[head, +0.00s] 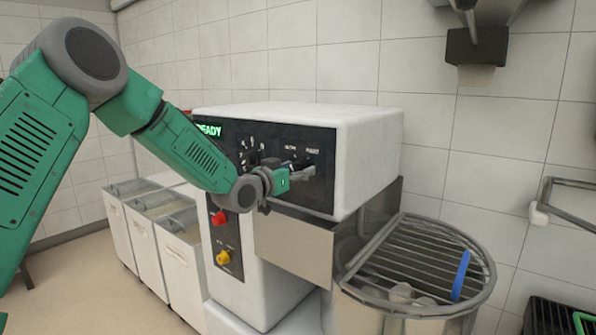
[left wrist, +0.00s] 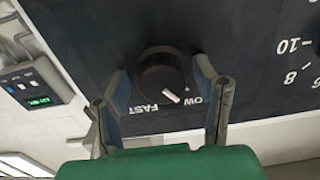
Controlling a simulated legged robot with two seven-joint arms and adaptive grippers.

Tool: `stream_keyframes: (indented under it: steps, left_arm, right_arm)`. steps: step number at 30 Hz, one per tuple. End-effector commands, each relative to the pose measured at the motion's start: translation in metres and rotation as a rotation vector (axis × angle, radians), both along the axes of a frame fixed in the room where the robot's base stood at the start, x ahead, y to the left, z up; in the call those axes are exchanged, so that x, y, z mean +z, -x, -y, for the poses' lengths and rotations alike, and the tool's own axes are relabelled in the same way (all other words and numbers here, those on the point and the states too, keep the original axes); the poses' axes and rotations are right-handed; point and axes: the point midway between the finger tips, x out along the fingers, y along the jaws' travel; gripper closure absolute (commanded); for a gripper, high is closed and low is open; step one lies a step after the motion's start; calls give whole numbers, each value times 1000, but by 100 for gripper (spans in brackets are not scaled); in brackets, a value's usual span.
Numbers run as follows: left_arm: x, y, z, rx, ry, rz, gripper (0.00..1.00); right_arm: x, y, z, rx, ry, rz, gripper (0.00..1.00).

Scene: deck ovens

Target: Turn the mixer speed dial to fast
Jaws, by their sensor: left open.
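The mixer (head: 368,150) is a white machine with a dark control panel (head: 230,148) on its front. My left gripper (head: 308,178) is at the right part of this panel, open. In the left wrist view the black round speed dial (left wrist: 158,72) sits between the two spread fingers of my left gripper (left wrist: 160,78), with some room visible on either side. The dial's white mark lies between the printed words FAST and SLOW, nearer SLOW, which is partly covered. In the head view I cannot make out the dial behind the gripper. My right gripper is not in view.
A steel bowl with a wire guard (head: 415,258) stands below right of the panel. A red knob (head: 219,218) and a yellow knob (head: 223,257) are lower on the mixer's front. White bins (head: 150,235) stand at the left. A dark bracket (head: 476,46) hangs on the wall.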

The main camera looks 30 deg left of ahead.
Motion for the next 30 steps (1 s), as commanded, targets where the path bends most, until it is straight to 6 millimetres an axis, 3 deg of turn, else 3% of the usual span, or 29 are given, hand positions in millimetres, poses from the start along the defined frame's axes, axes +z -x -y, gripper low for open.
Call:
stream_keyframes:
  steps: [5,8,9,20,30]
  left_arm:
    - [0,0,-1,1,0,0,49]
    - [0,0,-1,1,1,0,84]
    - [0,0,-1,1,1,0,86]
    - [0,0,-2,3,-40,3,86]
    - [-1,0,0,1,-265,22,86]
  right_arm:
    - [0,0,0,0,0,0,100]
    - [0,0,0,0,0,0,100]
    - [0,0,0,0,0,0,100]
    - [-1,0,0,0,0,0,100]
    - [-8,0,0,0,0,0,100]
